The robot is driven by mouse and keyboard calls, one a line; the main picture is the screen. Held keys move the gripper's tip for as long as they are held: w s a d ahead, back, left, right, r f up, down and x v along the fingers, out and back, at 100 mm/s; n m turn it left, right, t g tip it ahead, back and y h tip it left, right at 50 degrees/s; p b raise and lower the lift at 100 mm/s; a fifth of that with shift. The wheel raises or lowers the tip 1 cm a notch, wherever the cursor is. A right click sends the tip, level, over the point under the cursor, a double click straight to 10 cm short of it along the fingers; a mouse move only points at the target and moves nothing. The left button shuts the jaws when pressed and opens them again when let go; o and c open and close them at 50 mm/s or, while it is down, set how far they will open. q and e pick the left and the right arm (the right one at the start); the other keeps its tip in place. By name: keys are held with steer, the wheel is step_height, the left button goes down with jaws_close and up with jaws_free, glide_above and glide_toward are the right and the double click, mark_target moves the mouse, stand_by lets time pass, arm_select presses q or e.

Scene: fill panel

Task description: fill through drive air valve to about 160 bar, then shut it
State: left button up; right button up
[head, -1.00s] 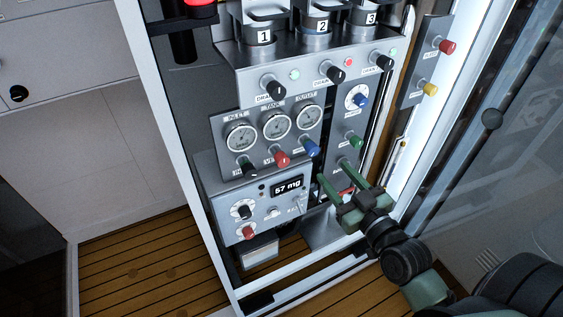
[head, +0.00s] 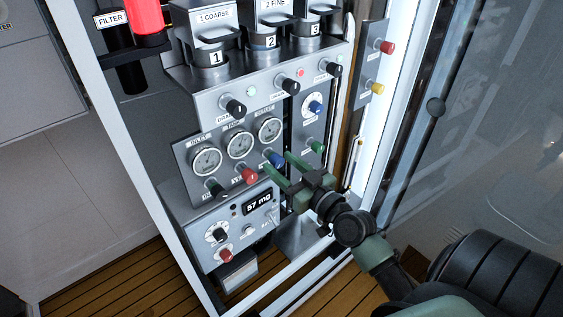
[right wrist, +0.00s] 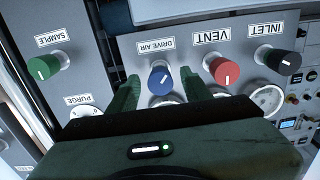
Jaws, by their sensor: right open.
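The blue drive air knob (head: 275,159) sits at the right end of the lower knob row, under the gauges. In the right wrist view the knob (right wrist: 160,79) carries the label DRIVE AIR and a white pointer mark. My right gripper (head: 279,162) is open, with one green finger on each side of this knob; I cannot tell whether either touches it. The inlet gauge (head: 206,161), tank gauge (head: 239,145) and outlet gauge (head: 270,131) are above; their needles are too small to read. My left gripper is out of view.
The red vent knob (head: 249,176) and black inlet knob (head: 214,188) are left of the drive air knob. The green sample knob (head: 317,147) is close on the right. A display box (head: 258,203) reading 57 mg is below. A glass door (head: 470,120) stands at right.

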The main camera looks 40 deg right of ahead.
steer(key=shift+w, duration=0.15)
jaws_close()
steer(key=m+p, duration=0.1)
steer(key=m, duration=0.2)
steer(key=shift+r+m, duration=0.1)
steer(key=shift+m, duration=0.3)
steer(key=m+p, duration=0.1)
steer(key=m, duration=0.3)
steer(key=shift+m+p, duration=0.3)
steer(key=shift+p, duration=0.1)
steer(key=shift+m, duration=0.3)
